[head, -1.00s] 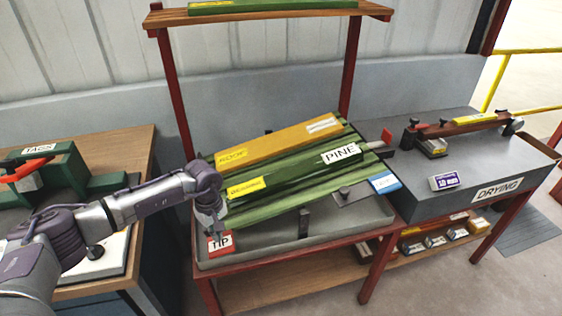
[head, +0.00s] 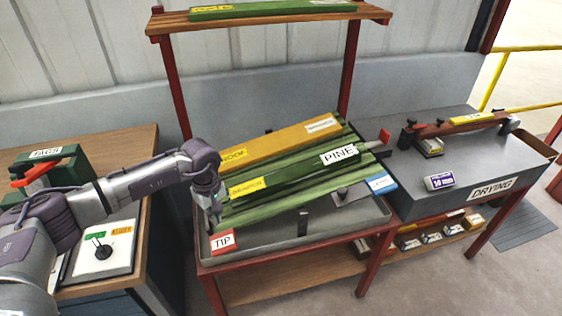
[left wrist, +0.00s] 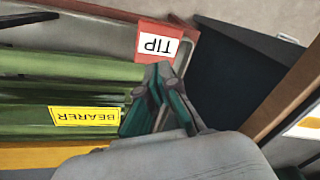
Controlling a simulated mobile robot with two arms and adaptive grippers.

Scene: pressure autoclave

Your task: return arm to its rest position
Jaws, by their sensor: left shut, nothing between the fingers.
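My left arm reaches in from the left in the head view. Its gripper (head: 213,211) is shut and empty, just above the left end of the grey tray (head: 290,250), near the red block labelled TIP (head: 223,242). In the left wrist view the closed fingertips (left wrist: 160,72) point toward the TIP block (left wrist: 157,42), beside the ends of the green boards (left wrist: 60,85). A yellow BEARER label (left wrist: 85,115) shows on one board. My right gripper is not in view.
Green boards and a yellow board (head: 285,141) lie on the tray, with a PINE label (head: 340,155). At the left stands a wooden table (head: 105,143) with a white switch panel (head: 105,250). At the right is the grey DRYING bench (head: 450,200). A shelf (head: 260,22) stands above.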

